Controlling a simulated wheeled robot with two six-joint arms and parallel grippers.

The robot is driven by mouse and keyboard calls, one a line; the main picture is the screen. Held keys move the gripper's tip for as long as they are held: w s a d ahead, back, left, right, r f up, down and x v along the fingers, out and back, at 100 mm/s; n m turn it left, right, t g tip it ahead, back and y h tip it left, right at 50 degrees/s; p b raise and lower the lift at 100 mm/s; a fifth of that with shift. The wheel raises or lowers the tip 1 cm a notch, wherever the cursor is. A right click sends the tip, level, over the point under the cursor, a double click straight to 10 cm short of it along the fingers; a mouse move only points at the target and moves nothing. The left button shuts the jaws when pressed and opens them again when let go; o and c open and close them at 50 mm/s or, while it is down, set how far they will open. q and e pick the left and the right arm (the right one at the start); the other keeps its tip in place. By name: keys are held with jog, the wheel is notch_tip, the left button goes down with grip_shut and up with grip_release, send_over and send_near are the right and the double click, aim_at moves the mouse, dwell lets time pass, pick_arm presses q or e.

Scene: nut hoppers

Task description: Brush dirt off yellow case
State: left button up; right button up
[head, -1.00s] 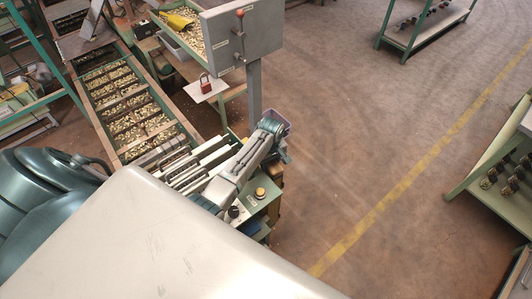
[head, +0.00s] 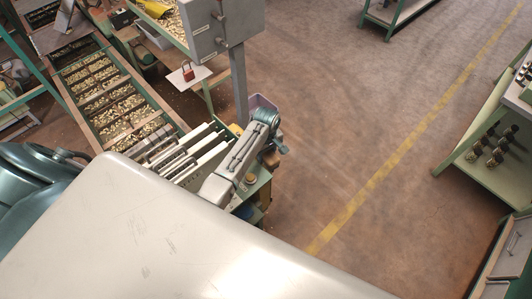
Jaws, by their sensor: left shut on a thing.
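My left gripper (head: 281,145) is small in the head view, at the end of my grey arm, just right of the wrist. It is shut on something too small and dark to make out. A small yellow thing (head: 236,129), perhaps the yellow case, shows left of the wrist, mostly hidden by the arm. I cannot tell whether the gripper touches it, and no dirt can be made out on it. A yellow scoop (head: 153,8) lies at the top edge in a tray of nuts. My right gripper is out of view.
A purple bin (head: 262,102) stands behind my wrist, beside the post of a grey control box (head: 219,27). A red padlock (head: 187,70) sits on a white plate. Nut hoppers (head: 112,98) run along the left. A green-framed shelf (head: 480,160) stands right. The brown floor between is open.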

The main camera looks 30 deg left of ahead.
pick_arm(q)
jog(key=shift+r, duration=2.85)
jog(key=shift+r, duration=0.1)
jog(key=shift+r, duration=1.4)
